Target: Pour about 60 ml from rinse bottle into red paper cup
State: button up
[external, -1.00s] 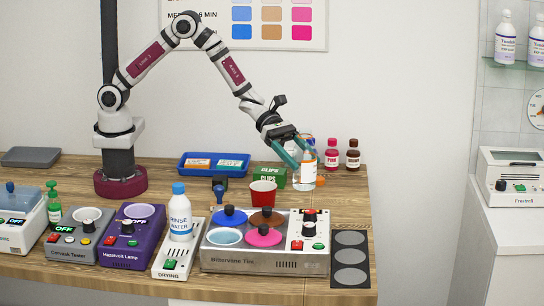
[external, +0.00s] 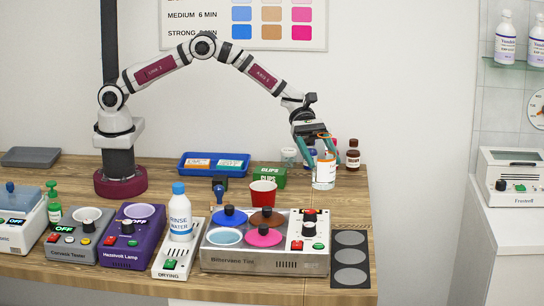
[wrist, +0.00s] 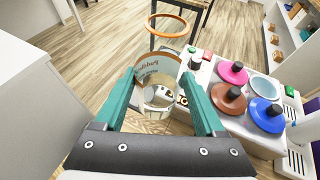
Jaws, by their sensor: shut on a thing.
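My gripper (external: 317,160) is shut on a clear vessel (external: 324,180) with an orange rim and a white label that is too small to read. It holds the vessel roughly upright at the right end of the table. In the wrist view the clear vessel (wrist: 155,98) sits between my teal fingers. The red paper cup (external: 263,193) stands upright behind the staining unit, left of my gripper and apart from it; its inside is mostly hidden. A white bottle labelled RINSE WATER (external: 180,222), with a blue cap, stands on the drying unit, away from my gripper.
The staining unit (external: 220,256) with several coloured lids is in front of the cup. A green box (external: 268,174) is behind the cup. A brown bottle (external: 353,156) stands behind the held vessel. A dark mat (external: 336,237) with grey circles lies at front right.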

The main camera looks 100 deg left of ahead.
jog(key=s+a+f+m+g, duration=0.1)
jog(key=a+f+g, duration=0.1)
jog(key=f, duration=0.1)
jog(key=s+a+f+m+g, duration=0.2)
jog(key=a+f, duration=0.1)
jog(key=s+a+f+m+g+h, duration=0.1)
jog(key=a+f+m+g, duration=0.1)
jog(key=a+f, duration=0.1)
jog(key=shift+s+f, duration=0.25)
jog(key=shift+f, duration=0.3)
jog(key=shift+d+r+m, duration=0.1)
jog(key=shift+r+m, duration=0.05)
jog(key=shift+m, duration=0.25)
